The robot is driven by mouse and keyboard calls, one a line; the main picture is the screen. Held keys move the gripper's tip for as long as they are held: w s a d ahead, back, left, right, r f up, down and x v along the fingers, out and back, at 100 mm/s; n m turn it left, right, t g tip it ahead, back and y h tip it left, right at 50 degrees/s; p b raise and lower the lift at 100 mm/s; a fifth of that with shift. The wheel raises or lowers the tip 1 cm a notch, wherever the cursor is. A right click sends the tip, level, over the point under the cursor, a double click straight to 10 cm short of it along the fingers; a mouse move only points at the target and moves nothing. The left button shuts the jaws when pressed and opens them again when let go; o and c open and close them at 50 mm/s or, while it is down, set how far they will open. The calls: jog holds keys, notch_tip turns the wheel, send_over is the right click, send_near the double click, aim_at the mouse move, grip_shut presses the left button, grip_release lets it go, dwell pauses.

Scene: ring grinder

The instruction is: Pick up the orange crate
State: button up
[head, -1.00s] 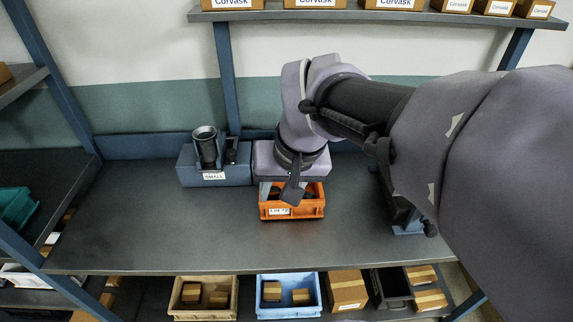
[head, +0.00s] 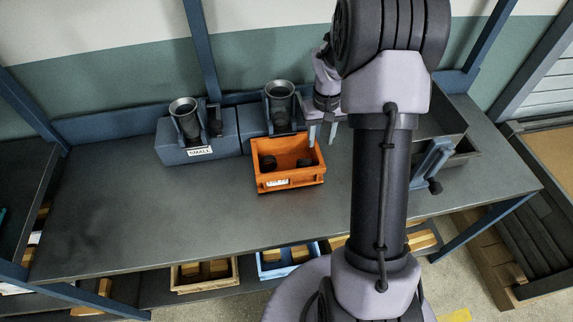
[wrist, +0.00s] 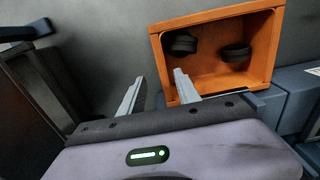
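The orange crate (head: 290,176) sits on the dark workbench in front of the blue fixtures, with a white label on its front. It holds two black rings, which also show inside the crate (wrist: 268,60) in the wrist view. My gripper (head: 322,132) is to the right of the crate's back right corner, its fingers pointing down. In the wrist view my gripper (wrist: 158,92) has its two fingers spread apart with nothing between them. One fingertip is close to the crate's wall; I cannot tell whether it touches.
A blue fixture labelled SMALL (head: 197,140) with a dark cup stands left of the crate, and a second cup (head: 280,103) stands behind it. A dark bin (head: 445,130) is at the right. The bench's left and front are clear. Bins with boxes lie below.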

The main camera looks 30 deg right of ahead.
aim_at(317, 148)
jog(key=f, duration=0.1)
jog(key=f+b, duration=0.1)
jog(key=f, duration=0.1)
jog(key=f+b, duration=0.1)
jog(key=f, duration=0.1)
jog(key=shift+w+a, duration=0.1)
jog(key=shift+a, duration=0.2)
jog(key=shift+r, duration=0.1)
jog(key=shift+c, duration=0.9)
grip_shut()
